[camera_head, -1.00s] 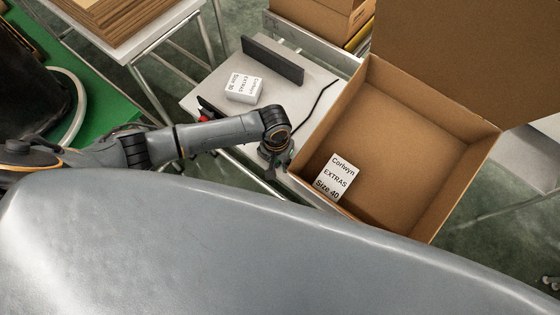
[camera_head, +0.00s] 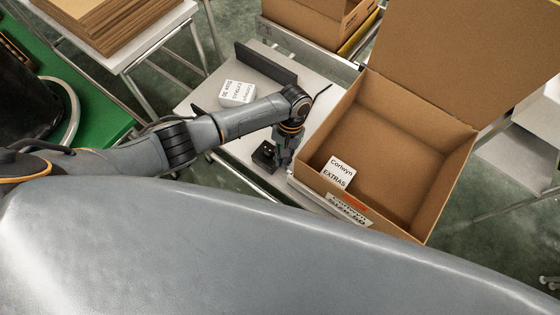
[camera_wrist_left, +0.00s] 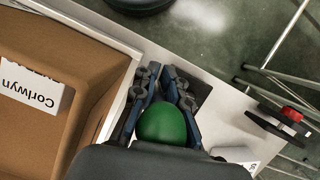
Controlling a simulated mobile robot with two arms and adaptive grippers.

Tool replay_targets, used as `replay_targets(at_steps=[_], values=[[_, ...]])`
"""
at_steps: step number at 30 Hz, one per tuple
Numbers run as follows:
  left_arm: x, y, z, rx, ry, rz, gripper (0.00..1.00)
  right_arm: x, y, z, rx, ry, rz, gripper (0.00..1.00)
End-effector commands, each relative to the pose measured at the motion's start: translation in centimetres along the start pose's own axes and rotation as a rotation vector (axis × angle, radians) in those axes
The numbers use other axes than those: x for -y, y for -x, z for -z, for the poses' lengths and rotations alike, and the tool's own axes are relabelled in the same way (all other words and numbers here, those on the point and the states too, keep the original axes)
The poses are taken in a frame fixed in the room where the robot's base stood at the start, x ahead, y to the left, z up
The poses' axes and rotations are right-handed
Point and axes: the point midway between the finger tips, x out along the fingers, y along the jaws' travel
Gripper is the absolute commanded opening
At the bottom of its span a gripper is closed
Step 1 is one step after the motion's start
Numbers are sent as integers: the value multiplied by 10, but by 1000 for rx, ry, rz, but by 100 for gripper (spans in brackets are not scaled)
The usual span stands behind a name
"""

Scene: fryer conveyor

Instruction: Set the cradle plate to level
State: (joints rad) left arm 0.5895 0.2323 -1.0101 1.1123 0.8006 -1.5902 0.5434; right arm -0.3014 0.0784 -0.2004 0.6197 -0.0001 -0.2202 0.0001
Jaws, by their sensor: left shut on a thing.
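My left gripper (camera_head: 284,157) is at the left side of the open cardboard box (camera_head: 412,148). In the left wrist view the fingers (camera_wrist_left: 164,88) are shut on a round green knob (camera_wrist_left: 163,125). A black base (camera_head: 265,156) lies beside the gripper. A pale edge (camera_head: 303,190) shows along the box's lower left side; it may be the cradle plate, which the box mostly hides. I cannot tell its exact angle. A white Corlwyn EXTRAS carton (camera_head: 338,172) stands inside the box at the near left corner. My right gripper is out of view.
A small white carton (camera_head: 237,94) and a black upright panel (camera_head: 265,63) stand on the grey table (camera_head: 205,97). A red button (camera_wrist_left: 291,113) shows in the left wrist view. Another cardboard box (camera_head: 310,25) is behind. My grey body covers the foreground.

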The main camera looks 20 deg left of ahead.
Motion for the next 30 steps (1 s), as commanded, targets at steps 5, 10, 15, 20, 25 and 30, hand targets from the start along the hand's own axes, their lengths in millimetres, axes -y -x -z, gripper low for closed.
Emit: replay_targets(at_steps=[5, 10, 15, 20, 25, 30], values=[[0, 4, 2, 40, 4, 7, 0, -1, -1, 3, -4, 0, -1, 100], [0, 4, 3, 39, 4, 7, 0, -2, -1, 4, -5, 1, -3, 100], [0, 6, 4, 35, 4, 7, 17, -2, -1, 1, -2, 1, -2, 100], [0, 4, 2, 39, 3, 7, 37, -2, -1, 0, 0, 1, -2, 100], [0, 3, 1, 44, 3, 8, 37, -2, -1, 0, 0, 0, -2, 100], [0, 8, 1, 44, 2, 7, 37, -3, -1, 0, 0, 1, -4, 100]])
